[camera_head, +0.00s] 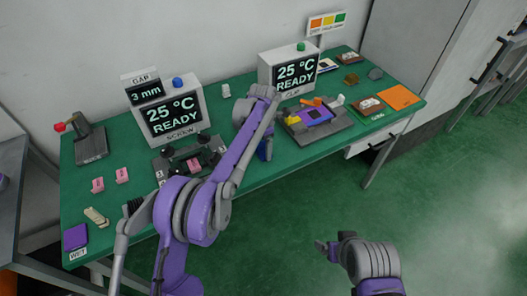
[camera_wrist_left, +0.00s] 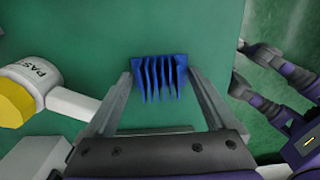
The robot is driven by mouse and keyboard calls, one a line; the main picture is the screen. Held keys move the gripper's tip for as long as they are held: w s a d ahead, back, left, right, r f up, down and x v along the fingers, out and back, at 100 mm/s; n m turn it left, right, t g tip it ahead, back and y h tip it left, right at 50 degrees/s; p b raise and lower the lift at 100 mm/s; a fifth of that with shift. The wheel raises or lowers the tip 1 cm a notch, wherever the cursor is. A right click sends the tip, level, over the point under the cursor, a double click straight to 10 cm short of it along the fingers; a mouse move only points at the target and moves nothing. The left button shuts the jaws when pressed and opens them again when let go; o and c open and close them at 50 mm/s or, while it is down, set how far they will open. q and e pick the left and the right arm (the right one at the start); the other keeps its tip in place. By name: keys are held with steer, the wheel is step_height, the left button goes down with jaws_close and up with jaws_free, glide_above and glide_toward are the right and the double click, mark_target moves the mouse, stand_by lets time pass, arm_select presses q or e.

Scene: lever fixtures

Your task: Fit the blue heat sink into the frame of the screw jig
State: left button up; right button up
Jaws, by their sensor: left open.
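The blue finned heat sink (camera_wrist_left: 160,77) stands on the green table in the left wrist view. My left gripper (camera_wrist_left: 160,95) is open, with one finger on each side of it; I cannot tell whether they touch it. In the head view my left gripper (camera_head: 265,150) is near the table's front edge, between the two jigs, and hides the heat sink. The screw jig (camera_head: 168,163) sits before the SCREW display, partly behind my left arm, with a pink part in it. My right gripper (camera_head: 327,249) looks open and empty, in front of the table.
A clip jig (camera_head: 320,124) with a purple board stands to the right before the CLIP display (camera_head: 290,70). A white PASTE container (camera_wrist_left: 35,85) is left of the gripper in the wrist view. Pink blocks (camera_head: 122,175) and a lever fixture (camera_head: 90,143) are at the left.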

mark_target(262, 147)
arm_select(q)
steer(key=c, duration=1.4)
steer(key=shift+o, duration=0.2)
steer(key=shift+r+p, duration=2)
steer(key=shift+r, duration=2.1)
steer(key=shift+f, duration=0.1)
arm_select(e)
steer(key=r, duration=0.1)
steer(key=w+r, duration=0.1)
steer(key=r, duration=0.3)
steer(key=shift+w, duration=0.25)
arm_select(q)
steer(key=shift+s, duration=0.1)
